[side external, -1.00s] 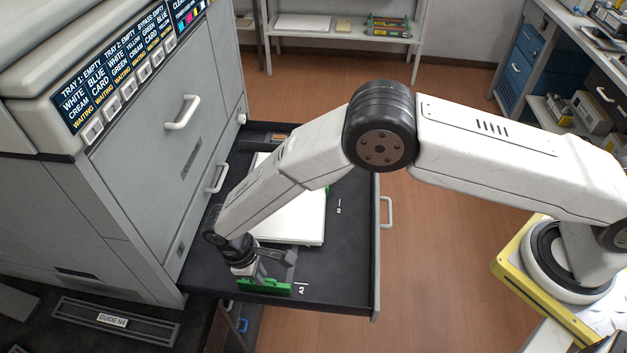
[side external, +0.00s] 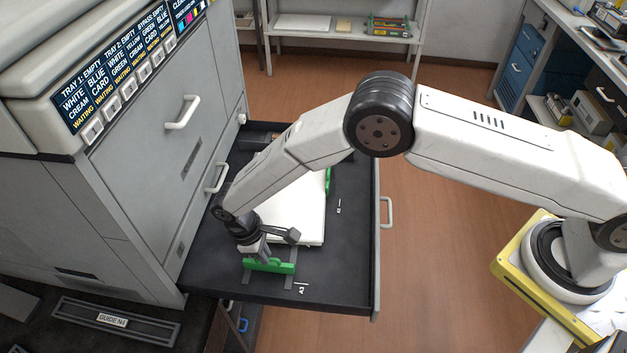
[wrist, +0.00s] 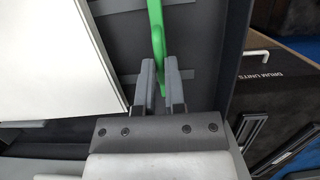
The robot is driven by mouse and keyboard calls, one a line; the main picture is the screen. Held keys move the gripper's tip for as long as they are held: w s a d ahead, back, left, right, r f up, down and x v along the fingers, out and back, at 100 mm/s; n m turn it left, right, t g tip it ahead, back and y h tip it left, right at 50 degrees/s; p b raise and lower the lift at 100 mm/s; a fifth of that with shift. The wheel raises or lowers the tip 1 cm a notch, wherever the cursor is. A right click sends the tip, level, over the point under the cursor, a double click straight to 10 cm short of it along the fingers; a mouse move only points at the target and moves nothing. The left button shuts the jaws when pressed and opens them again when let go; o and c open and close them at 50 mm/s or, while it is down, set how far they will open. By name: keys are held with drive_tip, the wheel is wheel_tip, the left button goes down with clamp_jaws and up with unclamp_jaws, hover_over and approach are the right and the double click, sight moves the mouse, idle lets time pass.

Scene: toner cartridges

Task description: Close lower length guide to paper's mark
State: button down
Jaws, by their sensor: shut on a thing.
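The green length guide (side external: 268,266) stands upright at the lower end of the open dark paper tray (side external: 340,265). My gripper (side external: 261,255) is shut on this guide. In the wrist view the fingers (wrist: 160,82) hold the green guide (wrist: 157,32) between them. The white paper stack (side external: 300,218) lies behind the guide in the tray. In the wrist view a dark strip of tray floor separates the paper (wrist: 48,55) from the guide. A white A3 mark (side external: 301,288) is on the tray floor, nearer the front end than the guide.
Another green guide (side external: 328,181) stands at the right side of the paper. A second white mark (side external: 339,207) is right of the stack, its lettering too small to read. The grey printer body (side external: 150,180) rises left of the tray. My forearm passes over part of the paper.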

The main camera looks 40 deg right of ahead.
drive_tip(key=shift+w+d, duration=3.25)
drive_tip(key=c, duration=0.8)
unclamp_jaws()
drive_tip(key=shift+c, duration=0.2)
drive_tip(key=shift+r, duration=0.1)
wheel_tip(320, 180, up, 7)
